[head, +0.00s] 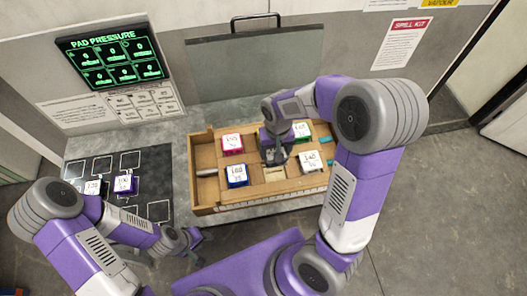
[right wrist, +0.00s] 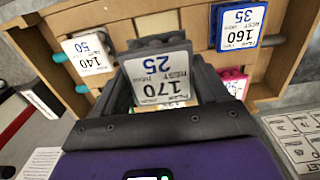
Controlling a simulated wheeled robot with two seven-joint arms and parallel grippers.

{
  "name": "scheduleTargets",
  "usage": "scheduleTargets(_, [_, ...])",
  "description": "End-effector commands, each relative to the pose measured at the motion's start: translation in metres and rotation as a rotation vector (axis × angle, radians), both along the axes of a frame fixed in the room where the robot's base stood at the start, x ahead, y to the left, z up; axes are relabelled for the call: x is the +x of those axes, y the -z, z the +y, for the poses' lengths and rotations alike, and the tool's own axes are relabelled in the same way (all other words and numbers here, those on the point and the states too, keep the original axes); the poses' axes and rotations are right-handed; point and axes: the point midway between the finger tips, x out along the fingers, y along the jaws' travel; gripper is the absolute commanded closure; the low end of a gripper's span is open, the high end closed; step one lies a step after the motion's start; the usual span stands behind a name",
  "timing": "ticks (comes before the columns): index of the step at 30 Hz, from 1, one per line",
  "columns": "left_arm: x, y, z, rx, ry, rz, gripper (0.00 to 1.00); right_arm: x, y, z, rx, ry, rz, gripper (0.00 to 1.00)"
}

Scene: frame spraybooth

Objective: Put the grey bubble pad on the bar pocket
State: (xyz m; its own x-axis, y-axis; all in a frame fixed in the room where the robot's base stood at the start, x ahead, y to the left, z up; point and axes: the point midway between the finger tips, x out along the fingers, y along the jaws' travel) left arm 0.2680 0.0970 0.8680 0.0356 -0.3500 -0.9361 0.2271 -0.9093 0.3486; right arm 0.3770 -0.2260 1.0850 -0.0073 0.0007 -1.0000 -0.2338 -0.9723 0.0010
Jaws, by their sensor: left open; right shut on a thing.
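My right gripper (right wrist: 160,95) is shut on a grey-edged pad (right wrist: 160,72), whose white label reads 170 and 25. In the head view my right gripper (head: 277,150) is over the middle of the wooden tray (head: 200,142), between the pads. I cannot tell whether the held pad touches the tray. The arm hides part of the tray's middle. A pale bar (head: 207,172) shows at the tray's left side. I cannot tell which compartment is the bar pocket. My left gripper (head: 187,242) is open and empty, in front of the tray's left corner.
The tray holds a pink pad (head: 232,143), a blue pad (head: 237,175), a green pad (head: 302,131) and a white-labelled 140 pad (head: 310,160). A black mat (head: 156,158) at left carries a purple pad (head: 126,184) and another pad (head: 93,187). A screen (head: 110,58) stands behind.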

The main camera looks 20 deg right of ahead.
Motion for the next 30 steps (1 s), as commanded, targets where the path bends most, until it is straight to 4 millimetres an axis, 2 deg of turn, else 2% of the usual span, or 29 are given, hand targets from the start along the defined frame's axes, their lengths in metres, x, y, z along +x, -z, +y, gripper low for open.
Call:
scheduleTargets(2, [-0.001,0.0,0.0,0.0,0.001,0.002,0.57,-0.001,0.004,0.0,-0.001,0.0,0.002,0.56])
scheduleTargets(9, [-0.001,0.005,0.0,-0.001,0.0,0.003,0.57,-0.002,0.048,0.0,-0.001,0.0,0.006,0.56])
scheduleTargets(14, [-0.001,0.006,0.0,0.0,0.0,0.002,0.57,-0.001,0.064,0.0,0.0,-0.001,0.002,0.56])
scheduleTargets(21, [-0.001,0.009,0.0,0.0,0.001,0.002,0.57,-0.002,0.095,0.0,0.001,0.0,0.003,0.56])
scheduleTargets(30, [-0.001,0.009,0.0,0.0,0.001,0.002,0.57,-0.001,0.1,0.0,0.002,0.0,-0.001,0.56])
